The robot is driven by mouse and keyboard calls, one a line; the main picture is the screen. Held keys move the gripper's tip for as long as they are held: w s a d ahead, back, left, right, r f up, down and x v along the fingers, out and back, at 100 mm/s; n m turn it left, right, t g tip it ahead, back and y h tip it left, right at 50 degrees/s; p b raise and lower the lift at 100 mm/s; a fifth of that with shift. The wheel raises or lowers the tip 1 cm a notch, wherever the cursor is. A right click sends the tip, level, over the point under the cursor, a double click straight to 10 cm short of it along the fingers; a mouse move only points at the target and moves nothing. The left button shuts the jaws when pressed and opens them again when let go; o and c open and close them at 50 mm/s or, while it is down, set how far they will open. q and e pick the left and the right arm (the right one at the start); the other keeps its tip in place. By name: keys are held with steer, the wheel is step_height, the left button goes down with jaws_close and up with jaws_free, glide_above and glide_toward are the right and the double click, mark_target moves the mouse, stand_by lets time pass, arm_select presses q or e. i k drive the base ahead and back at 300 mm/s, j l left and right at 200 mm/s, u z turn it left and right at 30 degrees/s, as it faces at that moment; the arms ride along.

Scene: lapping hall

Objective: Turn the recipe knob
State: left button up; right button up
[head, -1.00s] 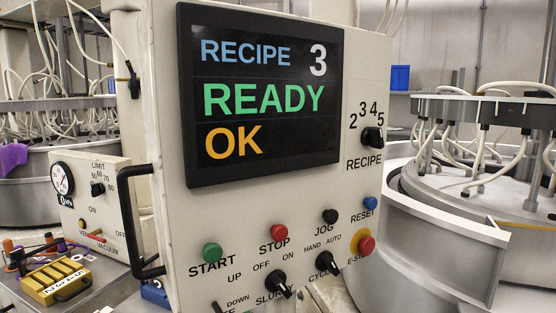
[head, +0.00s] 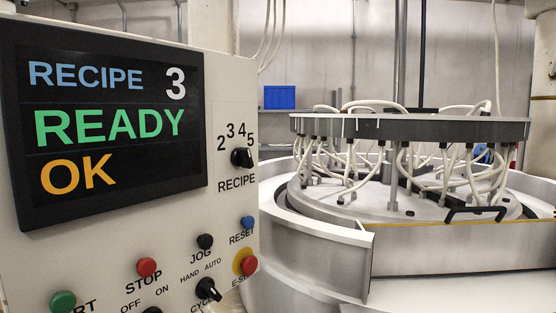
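The recipe knob (head: 241,157) is a black rotary knob on the right side of the white control panel (head: 228,205). The numbers 2, 3, 4 and 5 arc above it and the label RECIPE is below it. Which number it points at is too small to tell. The display (head: 105,120) left of the knob reads RECIPE 3, READY, OK. Neither of my grippers shows in the head view.
Below the knob are the blue RESET button (head: 247,223), black JOG button (head: 205,242), red STOP button (head: 147,267), red emergency stop (head: 249,265) and cycle knob (head: 208,290). A large round lapping machine (head: 400,235) with white hoses stands to the right.

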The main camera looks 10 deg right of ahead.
mark_target(242, 156)
steer(key=z, duration=1)
steer(key=i+l+z, duration=0.15)
steer(key=z, duration=0.25)
steer(key=i+z, duration=0.25)
steer(key=z, duration=0.2)
steer(key=i+z, duration=0.25)
steer(key=z, duration=0.15)
